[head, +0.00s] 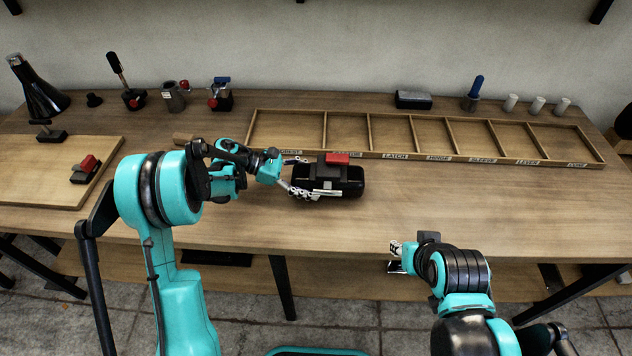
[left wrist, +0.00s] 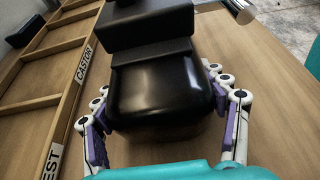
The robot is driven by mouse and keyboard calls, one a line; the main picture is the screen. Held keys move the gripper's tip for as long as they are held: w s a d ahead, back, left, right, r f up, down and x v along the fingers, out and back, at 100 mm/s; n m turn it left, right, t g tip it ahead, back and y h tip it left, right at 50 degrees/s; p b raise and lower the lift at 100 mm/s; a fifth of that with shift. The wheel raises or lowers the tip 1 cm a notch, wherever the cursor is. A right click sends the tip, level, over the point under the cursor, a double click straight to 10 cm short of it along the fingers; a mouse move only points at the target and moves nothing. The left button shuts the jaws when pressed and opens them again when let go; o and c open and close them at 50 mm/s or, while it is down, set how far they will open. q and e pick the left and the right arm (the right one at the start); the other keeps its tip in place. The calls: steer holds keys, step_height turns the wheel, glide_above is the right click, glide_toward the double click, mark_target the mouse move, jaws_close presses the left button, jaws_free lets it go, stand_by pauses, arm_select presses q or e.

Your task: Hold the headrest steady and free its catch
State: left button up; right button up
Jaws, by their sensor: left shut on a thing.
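The headrest (head: 348,186) is a black padded block lying on the wooden bench in front of the divided tray. My left gripper (head: 297,178) is shut on the left end of the headrest. In the left wrist view the headrest (left wrist: 155,90) lies between the two fingers of the left gripper (left wrist: 165,120), and the red part does not show.
The labelled tray (head: 437,158) behind the headrest has empty compartments. A board (head: 40,190) at the left carries a small black and red part (head: 86,169). Several tools and small parts stand along the back. The bench right of the headrest is clear.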

steer(key=shift+f+b, duration=0.45)
steer(key=shift+f, duration=0.05)
stand_by(0.8)
steer(key=shift+o, duration=1.7)
steer(key=w+a+r+m+g, duration=0.1)
steer(key=w+a+r+m, duration=0.1)
steer(key=w+r, duration=0.4)
steer(key=shift+r+m, duration=0.55)
steer(key=shift+m, duration=0.35)
step_height(320, 180, up, 8)
steer(key=m+g, duration=0.6)
steer(key=m, duration=0.8)
glide_above(343, 157)
step_height(343, 157, down, 11)
steer(key=shift+f, duration=0.1)
